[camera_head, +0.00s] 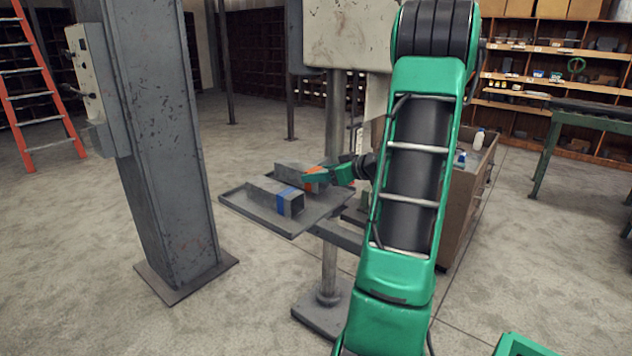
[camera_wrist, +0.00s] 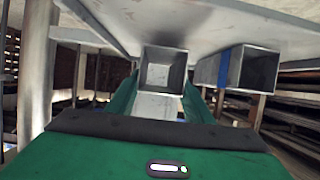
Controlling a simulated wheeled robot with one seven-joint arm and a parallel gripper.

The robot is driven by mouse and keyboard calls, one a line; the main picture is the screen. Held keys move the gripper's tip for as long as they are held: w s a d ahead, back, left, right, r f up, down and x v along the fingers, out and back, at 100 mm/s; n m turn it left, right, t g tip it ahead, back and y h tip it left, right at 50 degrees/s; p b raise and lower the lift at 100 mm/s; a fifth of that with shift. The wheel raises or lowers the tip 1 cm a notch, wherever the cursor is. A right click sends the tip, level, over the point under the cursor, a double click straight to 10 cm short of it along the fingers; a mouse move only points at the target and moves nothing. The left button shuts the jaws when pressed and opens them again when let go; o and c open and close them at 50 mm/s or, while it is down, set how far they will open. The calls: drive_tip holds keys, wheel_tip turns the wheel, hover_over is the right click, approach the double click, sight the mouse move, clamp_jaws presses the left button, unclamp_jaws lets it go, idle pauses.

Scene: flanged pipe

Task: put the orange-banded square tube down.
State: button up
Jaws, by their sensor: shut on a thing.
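The orange-banded square tube (camera_head: 289,170) is grey and lies level over the rear part of a flat grey tray (camera_head: 240,200). Its orange band shows in part at my gripper. My gripper (camera_head: 314,177), with green fingers, reaches in from the right and is shut on this tube. In the wrist view, which looks upside down, the tube's open end (camera_wrist: 162,76) sits between the fingers (camera_wrist: 160,104), close against the tray (camera_wrist: 200,22). I cannot tell whether it touches the tray.
A blue-banded square tube (camera_head: 291,203) lies on the tray in front, apart from the held tube; it also shows in the wrist view (camera_wrist: 256,70). A steel column (camera_head: 165,130) stands left of the tray. A wooden cabinet with bottles (camera_head: 465,190) stands behind my arm, to the right.

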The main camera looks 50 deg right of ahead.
drive_tip(key=shift+f, duration=0.9)
drive_tip(key=o, duration=1.5)
drive_tip(key=shift+c, duration=0.2)
drive_tip(key=a+v, duration=0.1)
drive_tip(key=v, duration=1.1)
drive_tip(key=shift+d, duration=0.4)
